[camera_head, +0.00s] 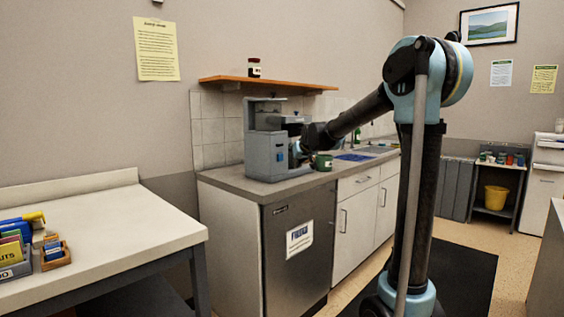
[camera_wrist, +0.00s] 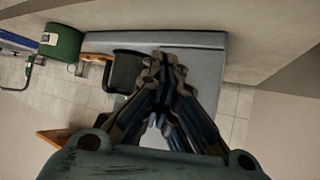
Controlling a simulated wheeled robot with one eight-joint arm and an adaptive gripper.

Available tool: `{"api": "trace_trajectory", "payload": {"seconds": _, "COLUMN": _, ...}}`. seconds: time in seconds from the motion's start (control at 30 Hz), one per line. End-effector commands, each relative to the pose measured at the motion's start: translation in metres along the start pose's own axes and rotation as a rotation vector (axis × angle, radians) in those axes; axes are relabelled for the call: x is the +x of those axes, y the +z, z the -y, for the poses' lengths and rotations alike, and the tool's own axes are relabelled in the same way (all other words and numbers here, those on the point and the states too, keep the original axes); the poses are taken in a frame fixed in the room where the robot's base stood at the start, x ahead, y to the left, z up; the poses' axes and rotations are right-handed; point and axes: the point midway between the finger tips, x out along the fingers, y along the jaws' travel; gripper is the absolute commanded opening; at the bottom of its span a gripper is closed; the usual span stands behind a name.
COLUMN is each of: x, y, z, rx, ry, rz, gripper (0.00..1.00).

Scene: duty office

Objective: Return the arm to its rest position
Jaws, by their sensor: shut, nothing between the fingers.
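My arm reaches from the right of the head view across to the counter. My gripper (camera_head: 302,155) is beside the front of a grey-blue coffee machine (camera_head: 262,150), and its fingers are small and partly hidden there. In the wrist view my gripper (camera_wrist: 160,68) shows its fingers together and empty, in front of the machine's grey body (camera_wrist: 205,45). A green mug (camera_head: 324,162) stands on the counter just right of the gripper. The mug also shows in the wrist view (camera_wrist: 60,43), apart from the fingers. I cannot tell whether the gripper touches the machine.
A wooden shelf (camera_head: 275,82) with a jar (camera_head: 254,68) hangs above the machine. The counter (camera_head: 235,180) has a blue mat (camera_head: 354,157) and a sink (camera_head: 376,149) further right. A white table (camera_head: 110,215) with folders stands at the left. A yellow bin (camera_head: 496,197) stands at the back.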

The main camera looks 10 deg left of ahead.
Motion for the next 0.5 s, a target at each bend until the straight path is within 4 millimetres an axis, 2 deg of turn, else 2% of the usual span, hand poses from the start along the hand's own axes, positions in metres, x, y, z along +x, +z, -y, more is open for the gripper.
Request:
{"api": "trace_trajectory", "payload": {"seconds": 0.37, "x": -0.003, "y": 0.002, "z": -0.002, "rx": 0.000, "ry": 0.000, "rz": 0.000, "gripper": 0.00}}
{"api": "trace_trajectory", "payload": {"seconds": 0.5, "x": -0.013, "y": 0.012, "z": -0.008, "rx": 0.006, "ry": 0.007, "rz": 0.017, "gripper": 0.00}}
